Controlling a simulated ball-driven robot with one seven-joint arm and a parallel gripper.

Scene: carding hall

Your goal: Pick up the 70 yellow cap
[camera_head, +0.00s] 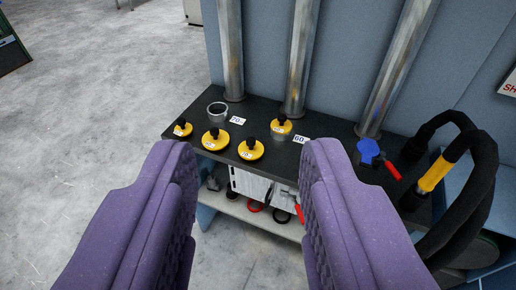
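Three yellow caps with black knobs lie on the dark bench top: a small one at the left (182,129), a larger one in the middle (215,139) and another larger one (251,150) nearest me. A fourth yellow cap (281,127) sits on a short stub beside the "60" label (301,140). An open metal ring (217,112) stands beside the "70" label (237,120). The marks on the caps are too small to read, so I cannot tell which is 70. My gripper (247,151) has purple fingers, open and empty, in front of the bench.
Metal pipes (231,50) rise behind the bench top (328,126). At the right are a blue valve with a red handle (369,152) and a thick black hose (468,190). A lower shelf (243,210) holds small items. Open floor (100,110) lies left.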

